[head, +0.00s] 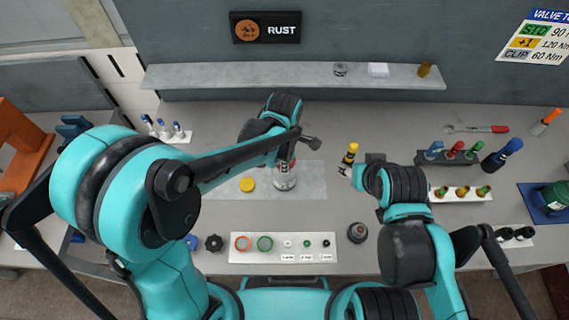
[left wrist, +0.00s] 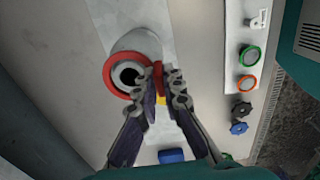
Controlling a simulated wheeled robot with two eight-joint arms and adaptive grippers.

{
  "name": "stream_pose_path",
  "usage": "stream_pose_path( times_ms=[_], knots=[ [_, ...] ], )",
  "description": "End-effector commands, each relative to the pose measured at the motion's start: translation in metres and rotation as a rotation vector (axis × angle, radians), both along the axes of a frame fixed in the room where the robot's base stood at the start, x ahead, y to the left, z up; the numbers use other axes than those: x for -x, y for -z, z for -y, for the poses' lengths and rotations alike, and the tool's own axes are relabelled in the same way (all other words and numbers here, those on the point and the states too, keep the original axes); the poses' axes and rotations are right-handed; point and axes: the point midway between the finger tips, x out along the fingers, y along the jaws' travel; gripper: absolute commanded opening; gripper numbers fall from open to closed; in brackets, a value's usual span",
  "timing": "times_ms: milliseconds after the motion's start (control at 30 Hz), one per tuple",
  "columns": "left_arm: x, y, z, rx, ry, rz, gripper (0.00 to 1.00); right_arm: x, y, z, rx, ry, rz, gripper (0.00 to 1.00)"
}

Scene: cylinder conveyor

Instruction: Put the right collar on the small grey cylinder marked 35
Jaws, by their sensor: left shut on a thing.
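A grey cylinder (head: 285,182) stands on the pale mat in the head view; its marking is too small to read. In the left wrist view the cylinder (left wrist: 138,42) has a red collar (left wrist: 108,77) around its open end. My left gripper (left wrist: 161,75) is shut on the near edge of the red collar. Whether the collar is fully seated cannot be told. In the head view my left gripper hides most of the cylinder's top. My right gripper (head: 355,172) is right of the mat beside a yellow-and-black item (head: 348,157); its fingers are unclear.
A white strip (head: 283,257) in front holds an orange ring (head: 243,243), a green ring (head: 265,243) and smaller parts. A yellow disc (head: 247,185) lies on the mat, left of the cylinder. A dark round part (head: 357,232) stands right of the strip. A shelf (head: 200,77) runs behind.

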Motion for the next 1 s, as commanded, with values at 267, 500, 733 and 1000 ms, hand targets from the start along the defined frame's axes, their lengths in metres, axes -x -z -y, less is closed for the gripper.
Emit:
stream_pose_path(
  times_ms=[267,500,733,1000],
  knots=[
    [0.0,0.008,0.0,0.0,0.0,0.0,0.0,0.0,0.008,0.0,0.0,0.0,0.0,0.47],
    [0.0,0.014,0.0,0.0,0.0,0.0,0.0,0.0,0.013,0.0,0.0,0.0,0.0,0.47],
    [0.0,0.02,0.0,0.0,0.0,0.0,0.0,0.0,0.018,0.0,0.0,0.0,0.0,0.47],
    [0.0,0.02,0.0,0.0,0.0,0.0,0.32,0.0,0.018,0.0,0.0,0.0,0.0,0.47]
  ],
)
